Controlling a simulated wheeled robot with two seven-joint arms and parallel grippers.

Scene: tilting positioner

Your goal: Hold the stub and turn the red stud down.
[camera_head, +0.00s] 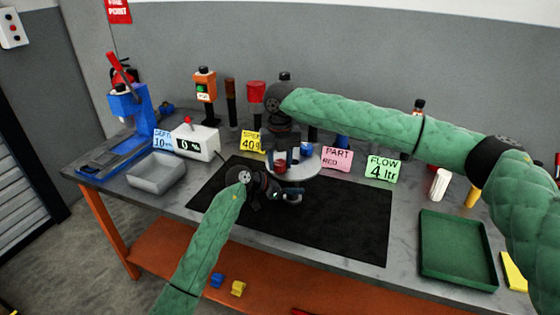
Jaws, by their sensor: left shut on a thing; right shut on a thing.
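The positioner's pale round plate (303,165) stands at the middle back of the bench. A red stud (280,167) shows on its near left side and a blue stud (306,149) on its far right. My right gripper (287,157) comes down over the plate between the studs. It is shut on a part there, mostly hidden by its fingers. My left gripper (284,194) is low in front of the plate, shut on what looks like the stub, a small dark grey piece at the positioner's base. The fingers hide most of it.
A black mat (340,225) covers the bench middle. A grey bin (157,174), white meter box (195,140) and blue press (125,115) stand left. A green tray (457,248) lies right. Cards stand behind, including a pink one (337,159) reading "PART RED".

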